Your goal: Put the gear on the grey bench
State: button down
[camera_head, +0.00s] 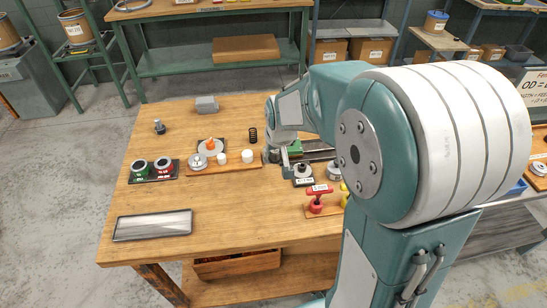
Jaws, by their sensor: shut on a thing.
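My gripper (287,163) is low over the middle of the wooden table, partly hidden by my own arm. It is shut at a small dark-and-grey round part, which looks like the gear (303,170). This part is at a black base with a small label. The contact is too small to see clearly. A bench with a grey top (488,240) stands at the lower right, partly behind my arm, and looks like the grey bench.
The front middle is clear.

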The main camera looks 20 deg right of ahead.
jog(key=w+f, duration=0.1)
jog(key=f, duration=0.1)
jog(key=w+f, duration=0.1)
jog(key=w+d+f, duration=0.1)
jog(key=w+f, duration=0.1)
jog(key=shift+w+f, duration=0.1)
jog(key=shift+f, duration=0.25)
jog(key=shift+w+d+f, duration=0.1)
jog(key=shift+d+f, duration=0.05)
jog(key=shift+f, duration=0.65)
jog(key=shift+d+f, duration=0.1)
jog(key=shift+f, duration=0.65)
jog(key=shift+c, duration=1.8)
grip_release()
jog(key=shift+a+f, duration=0.1)
